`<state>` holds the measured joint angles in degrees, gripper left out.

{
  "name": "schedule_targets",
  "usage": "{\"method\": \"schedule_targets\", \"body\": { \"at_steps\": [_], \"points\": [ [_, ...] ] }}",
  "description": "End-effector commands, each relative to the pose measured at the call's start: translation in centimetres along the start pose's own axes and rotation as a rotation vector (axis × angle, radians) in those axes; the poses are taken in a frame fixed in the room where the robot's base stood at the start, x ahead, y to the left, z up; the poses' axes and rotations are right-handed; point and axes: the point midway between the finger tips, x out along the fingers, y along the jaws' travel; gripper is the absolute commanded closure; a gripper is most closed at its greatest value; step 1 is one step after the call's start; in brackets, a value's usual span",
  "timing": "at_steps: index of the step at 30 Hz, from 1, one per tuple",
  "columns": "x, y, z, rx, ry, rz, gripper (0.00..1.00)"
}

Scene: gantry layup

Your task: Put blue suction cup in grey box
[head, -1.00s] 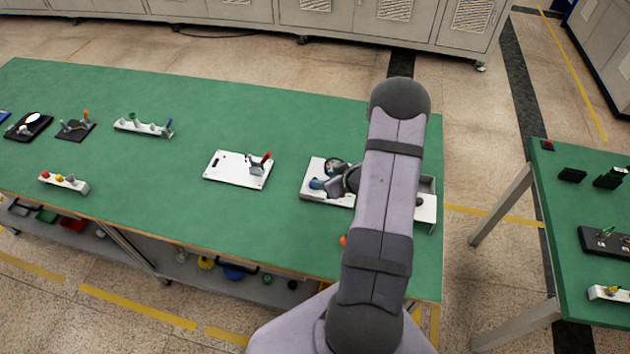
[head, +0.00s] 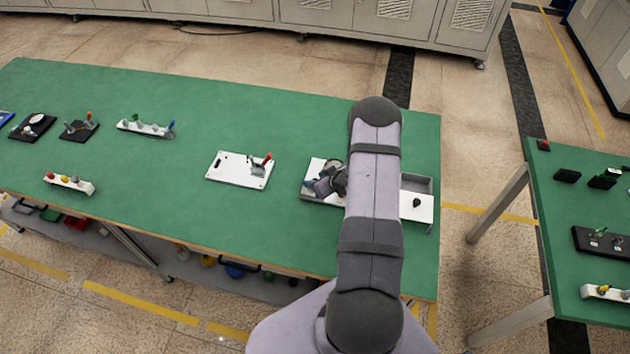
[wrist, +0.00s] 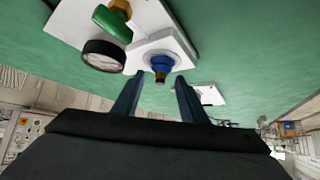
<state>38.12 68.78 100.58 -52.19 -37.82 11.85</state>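The blue suction cup (wrist: 160,64) sits on a white block on a white plate (wrist: 165,20) in the wrist view, with a brass tip pointing toward me. My gripper (wrist: 158,82) is open, with one finger on either side of the cup's line and the cup just beyond the fingertips, apart from them. In the head view my gripper (head: 310,185) is over the left part of the white plate (head: 315,168) and hides the cup. The grey box (head: 430,184) is to the right, partly behind my arm.
A round gauge (wrist: 103,55) and a green-handled valve (wrist: 112,22) stand close left of the cup in the wrist view. A white panel with a black knob (head: 416,203) is by the grey box. Another white board (head: 238,170) lies left; green table between is clear.

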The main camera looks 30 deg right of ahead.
Motion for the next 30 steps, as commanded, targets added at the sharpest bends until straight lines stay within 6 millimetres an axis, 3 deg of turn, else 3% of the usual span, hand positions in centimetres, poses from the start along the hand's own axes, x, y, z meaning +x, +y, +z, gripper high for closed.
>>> {"method": "schedule_targets", "body": {
  "at_steps": [6,14,19,30],
  "points": [
    [1.2,-0.1,0.0,0.001,-0.001,0.000,0.61],
    [1.3,0.0,0.1,0.001,-0.001,0.000,0.61],
    [1.3,0.0,0.1,0.001,-0.001,0.000,1.00],
    [1.3,0.0,0.0,0.001,0.000,0.000,1.00]
  ]
}}
